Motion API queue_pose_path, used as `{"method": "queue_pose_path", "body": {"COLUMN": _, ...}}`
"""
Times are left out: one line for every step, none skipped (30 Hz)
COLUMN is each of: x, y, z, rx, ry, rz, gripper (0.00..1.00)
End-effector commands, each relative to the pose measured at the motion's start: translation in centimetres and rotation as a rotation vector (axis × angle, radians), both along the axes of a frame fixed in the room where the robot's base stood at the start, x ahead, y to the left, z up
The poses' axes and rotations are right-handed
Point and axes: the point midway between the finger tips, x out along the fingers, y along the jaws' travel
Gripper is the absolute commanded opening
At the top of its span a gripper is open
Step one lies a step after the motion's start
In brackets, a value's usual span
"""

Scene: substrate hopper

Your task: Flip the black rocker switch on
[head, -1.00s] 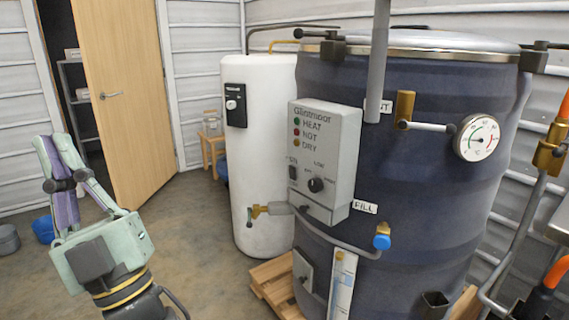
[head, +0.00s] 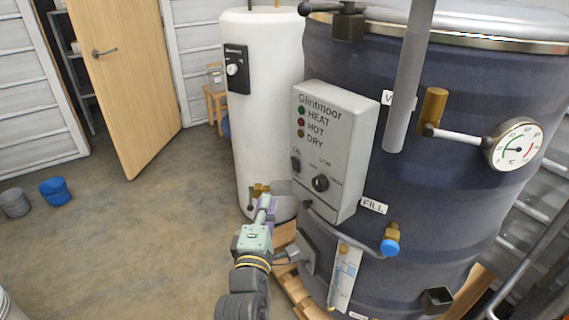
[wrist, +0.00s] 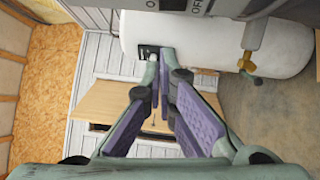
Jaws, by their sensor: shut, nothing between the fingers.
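The black rocker switch (head: 296,165) is a small dark piece at the left of the grey control box (head: 338,130), left of a round black knob (head: 320,184). My gripper (head: 267,200), pale green with purple pads, is below and left of the switch, apart from it. It is shut and empty, its fingertips (wrist: 158,58) together in the wrist view. The box's lower edge shows along the top of the wrist view, with an OFF label (wrist: 196,12). I cannot clearly tell the rocker's tilt.
A white cylinder (head: 265,100) with a brass tap (head: 260,189) stands behind my gripper. The dark blue tank (head: 440,180) carries the box, a bent grey pipe (head: 345,240) and a dial gauge (head: 515,148).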

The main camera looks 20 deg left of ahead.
Motion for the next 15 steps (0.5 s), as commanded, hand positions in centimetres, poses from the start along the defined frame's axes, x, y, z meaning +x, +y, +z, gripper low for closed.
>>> {"method": "queue_pose_path", "body": {"x": 0.0, "y": 0.0, "z": 0.0, "rx": 0.001, "ry": -0.001, "rz": 0.001, "gripper": 0.0}}
{"method": "queue_pose_path", "body": {"x": 0.0, "y": 0.0, "z": 0.0, "rx": 0.001, "ry": -0.001, "rz": 0.001, "gripper": 0.0}}
{"method": "queue_pose_path", "body": {"x": 0.0, "y": 0.1, "z": 0.0, "rx": 0.002, "ry": -0.001, "rz": 0.001, "gripper": 0.0}}
{"method": "queue_pose_path", "body": {"x": 0.1, "y": 0.1, "z": 0.0, "rx": 0.002, "ry": -0.001, "rz": 0.001, "gripper": 0.0}}
{"method": "queue_pose_path", "body": {"x": 0.1, "y": 0.1, "z": -0.1, "rx": 0.004, "ry": -0.002, "rz": 0.001, "gripper": 0.0}}
{"method": "queue_pose_path", "body": {"x": 0.2, "y": 0.1, "z": -0.1, "rx": 0.005, "ry": -0.004, "rz": 0.0, "gripper": 0.0}}
{"method": "queue_pose_path", "body": {"x": 0.3, "y": 0.1, "z": -0.2, "rx": 0.005, "ry": -0.005, "rz": -0.001, "gripper": 0.0}}
{"method": "queue_pose_path", "body": {"x": 0.4, "y": 0.1, "z": -0.3, "rx": 0.006, "ry": -0.005, "rz": -0.002, "gripper": 0.0}}
{"method": "queue_pose_path", "body": {"x": 0.6, "y": 0.1, "z": -0.4, "rx": 0.008, "ry": -0.006, "rz": -0.004, "gripper": 0.0}}
{"method": "queue_pose_path", "body": {"x": 0.7, "y": 0.2, "z": -0.4, "rx": 0.009, "ry": -0.008, "rz": -0.005, "gripper": 0.0}}
{"method": "queue_pose_path", "body": {"x": 0.8, "y": 0.2, "z": -0.5, "rx": 0.009, "ry": -0.007, "rz": -0.006, "gripper": 0.0}}
{"method": "queue_pose_path", "body": {"x": 1.1, "y": 0.2, "z": -0.5, "rx": 0.012, "ry": -0.008, "rz": -0.007, "gripper": 0.0}}
{"method": "queue_pose_path", "body": {"x": 1.2, "y": 0.2, "z": -0.6, "rx": 0.012, "ry": -0.008, "rz": -0.009, "gripper": 0.0}}
{"method": "queue_pose_path", "body": {"x": 1.3, "y": 0.2, "z": -0.6, "rx": 0.012, "ry": -0.009, "rz": -0.01, "gripper": 0.0}}
{"method": "queue_pose_path", "body": {"x": 1.5, "y": 0.3, "z": -0.6, "rx": 0.013, "ry": -0.009, "rz": -0.01, "gripper": 0.0}}
